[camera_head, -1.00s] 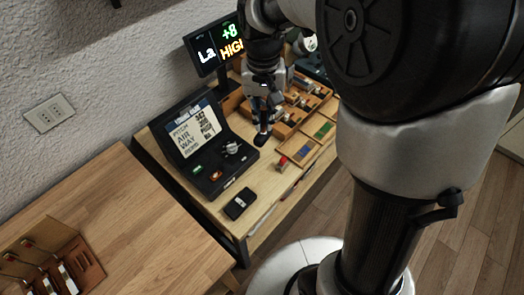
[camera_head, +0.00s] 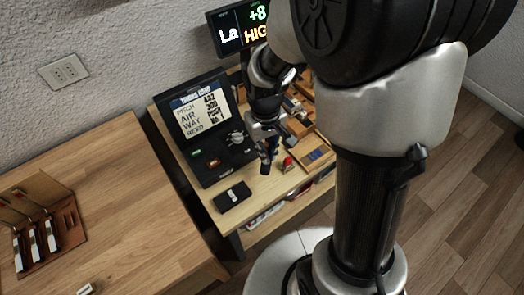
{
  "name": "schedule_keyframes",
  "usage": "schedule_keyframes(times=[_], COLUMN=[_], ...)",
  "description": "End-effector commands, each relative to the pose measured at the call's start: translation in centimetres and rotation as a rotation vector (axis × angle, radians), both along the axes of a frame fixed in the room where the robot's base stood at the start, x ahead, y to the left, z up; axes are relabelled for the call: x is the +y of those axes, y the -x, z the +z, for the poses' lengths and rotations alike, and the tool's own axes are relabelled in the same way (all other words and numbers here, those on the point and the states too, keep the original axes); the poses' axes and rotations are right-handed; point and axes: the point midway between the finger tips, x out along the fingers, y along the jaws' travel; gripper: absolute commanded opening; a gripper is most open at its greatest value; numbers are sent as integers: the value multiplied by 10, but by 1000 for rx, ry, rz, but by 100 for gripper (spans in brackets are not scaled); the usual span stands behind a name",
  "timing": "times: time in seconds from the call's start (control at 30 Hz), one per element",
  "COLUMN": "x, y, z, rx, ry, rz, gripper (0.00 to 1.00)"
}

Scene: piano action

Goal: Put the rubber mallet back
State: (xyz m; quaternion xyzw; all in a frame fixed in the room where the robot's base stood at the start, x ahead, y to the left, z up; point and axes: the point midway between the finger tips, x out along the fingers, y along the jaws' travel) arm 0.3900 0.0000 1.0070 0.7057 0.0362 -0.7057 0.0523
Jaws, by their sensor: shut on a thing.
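My gripper (camera_head: 268,152) points down over the light wooden bench (camera_head: 262,200), just right of the black tester unit. It is shut on a small dark thing, seemingly the rubber mallet (camera_head: 265,167), which hangs below the fingers. The mallet's outline is small and partly covered by the fingers, so I cannot tell its tilt or whether it touches the bench. No empty place for the mallet can be made out from this view.
The black tester unit (camera_head: 203,125) with a lit screen stands left of my gripper. A small black box (camera_head: 232,197) lies in front of it. A red-topped item (camera_head: 289,164) and a wooden tray (camera_head: 318,156) are to the right. A wooden table (camera_head: 135,190) with key parts stands left.

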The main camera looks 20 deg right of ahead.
Motion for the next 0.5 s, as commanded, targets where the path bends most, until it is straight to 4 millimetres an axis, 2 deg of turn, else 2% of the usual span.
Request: schedule_keyframes(times=[0.03,0.1,0.33,0.5], x=[0,0,0,0], y=[1,0,0,0], z=[-14,-23,-37,-64], rx=[3,1,0,2], ry=[0,0,0,0], rz=[0,0,-1,-1], gripper=[0,0,0,0])
